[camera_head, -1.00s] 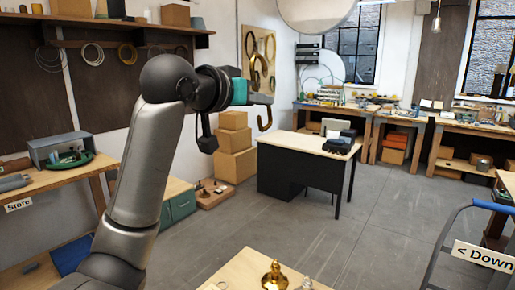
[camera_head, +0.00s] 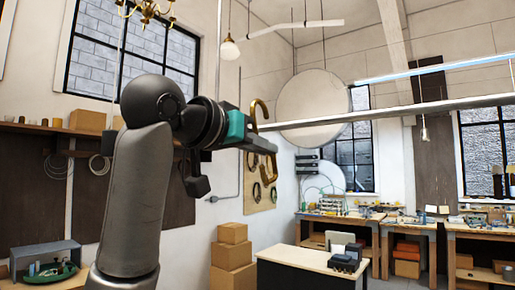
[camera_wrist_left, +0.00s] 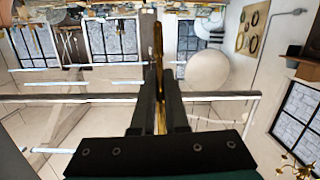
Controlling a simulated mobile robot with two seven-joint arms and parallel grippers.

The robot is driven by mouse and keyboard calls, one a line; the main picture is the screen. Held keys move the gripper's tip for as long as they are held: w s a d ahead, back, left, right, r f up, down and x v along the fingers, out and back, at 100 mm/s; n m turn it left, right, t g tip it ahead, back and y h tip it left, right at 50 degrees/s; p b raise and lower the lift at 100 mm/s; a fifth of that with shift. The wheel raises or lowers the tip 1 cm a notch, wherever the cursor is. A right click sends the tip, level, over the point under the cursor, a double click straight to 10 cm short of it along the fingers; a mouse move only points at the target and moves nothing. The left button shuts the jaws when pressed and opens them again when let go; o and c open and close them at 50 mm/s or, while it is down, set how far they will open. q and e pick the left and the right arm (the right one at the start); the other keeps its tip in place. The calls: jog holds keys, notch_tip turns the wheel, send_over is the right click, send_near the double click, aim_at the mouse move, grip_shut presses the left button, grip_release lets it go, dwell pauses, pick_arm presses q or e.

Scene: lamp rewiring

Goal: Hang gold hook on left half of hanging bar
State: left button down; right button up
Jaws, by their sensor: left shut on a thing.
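The gold hook (camera_head: 262,104) is S-shaped and stands roughly upright in my left gripper (camera_head: 268,144). The gripper is shut on its middle, with one curve above the fingers and one below. The pale hanging bar (camera_head: 400,112) runs across the right of the head view, and its left end appears close beside the hook. I cannot tell whether they touch. In the left wrist view, the fingers (camera_wrist_left: 160,95) pinch the hook (camera_wrist_left: 158,45), seen edge-on, and a long bar (camera_wrist_left: 60,98) crosses behind them. My right gripper is not in view.
A second, higher bar (camera_head: 440,69) runs at the upper right. A hanging lamp (camera_head: 229,48) and a brass chandelier (camera_head: 150,8) are overhead. A desk (camera_head: 300,258), cardboard boxes (camera_head: 232,256) and workbenches stand below. The air around the hook looks open.

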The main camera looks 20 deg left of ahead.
aim_at(274, 156)
pick_arm(q)
jog(key=shift+w+d+r+p, duration=0.25)
jog(key=shift+w+p, duration=0.15)
jog(key=shift+w, duration=0.25)
jog(key=shift+w+d+r+p, duration=0.15)
jog(key=shift+w+d+p, duration=0.2)
jog(key=shift+w, duration=0.25)
jog(key=shift+w+d+r+p, duration=0.2)
jog(key=shift+w+p, duration=0.25)
jog(key=shift+w, duration=0.2)
jog(key=w+f, duration=0.1)
jog(key=w+d+f, duration=0.1)
jog(key=f, duration=0.1)
jog(key=shift+w+b, duration=0.25)
jog(key=shift+b, duration=0.1)
jog(key=c, duration=0.8)
grip_release()
jog(key=shift+c, duration=0.2)
jog(key=shift+s, duration=0.1)
